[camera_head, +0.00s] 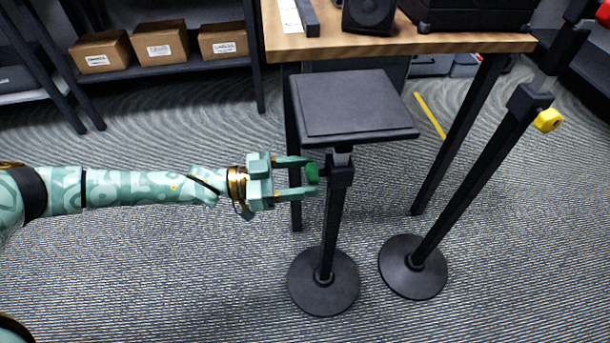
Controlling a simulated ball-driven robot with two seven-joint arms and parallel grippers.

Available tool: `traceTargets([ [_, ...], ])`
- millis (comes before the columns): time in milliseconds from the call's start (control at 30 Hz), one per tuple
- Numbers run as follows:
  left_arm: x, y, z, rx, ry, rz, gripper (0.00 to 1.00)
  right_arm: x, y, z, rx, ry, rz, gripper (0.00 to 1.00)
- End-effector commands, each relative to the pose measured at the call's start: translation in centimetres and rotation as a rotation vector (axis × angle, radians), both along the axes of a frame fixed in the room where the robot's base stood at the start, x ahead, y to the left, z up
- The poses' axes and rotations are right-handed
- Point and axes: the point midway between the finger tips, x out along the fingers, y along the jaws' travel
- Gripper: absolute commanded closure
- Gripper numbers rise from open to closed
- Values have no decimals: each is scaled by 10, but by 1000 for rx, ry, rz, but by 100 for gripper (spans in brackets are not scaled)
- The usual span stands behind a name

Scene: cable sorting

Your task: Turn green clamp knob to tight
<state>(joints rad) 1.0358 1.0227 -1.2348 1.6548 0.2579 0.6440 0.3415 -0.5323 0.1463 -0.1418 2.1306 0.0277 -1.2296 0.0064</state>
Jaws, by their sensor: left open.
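The green clamp knob (312,173) sits on the left side of the collar (341,175) of a black stand, just under its flat square top plate (355,100). My left gripper (308,176) comes in from the left, level with the knob. Its two fingers are spread, one at the knob's upper edge and one below it. The knob lies between the fingertips; whether they touch it I cannot tell. The turn of the knob cannot be read from here. My right gripper is not in view.
A second black stand (470,190) with a yellow knob (547,120) leans in view at the right. Both have round floor bases. A wooden table (440,44) stands behind with a speaker (369,14). Cardboard boxes (160,43) sit on a shelf. The carpet at front is clear.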

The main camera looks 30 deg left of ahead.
Motion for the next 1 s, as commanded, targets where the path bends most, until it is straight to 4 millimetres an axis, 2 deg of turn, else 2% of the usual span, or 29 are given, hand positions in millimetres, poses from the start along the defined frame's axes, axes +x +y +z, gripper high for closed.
traceTargets([
  [333, 3, -4, 1, 1, -1, 1, 40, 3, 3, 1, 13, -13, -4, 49],
  [500, 3, -4, 1, 1, -1, 1, 85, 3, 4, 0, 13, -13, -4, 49],
  [1000, 3, -4, 2, 59, -87, 2, 85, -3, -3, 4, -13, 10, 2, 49],
])
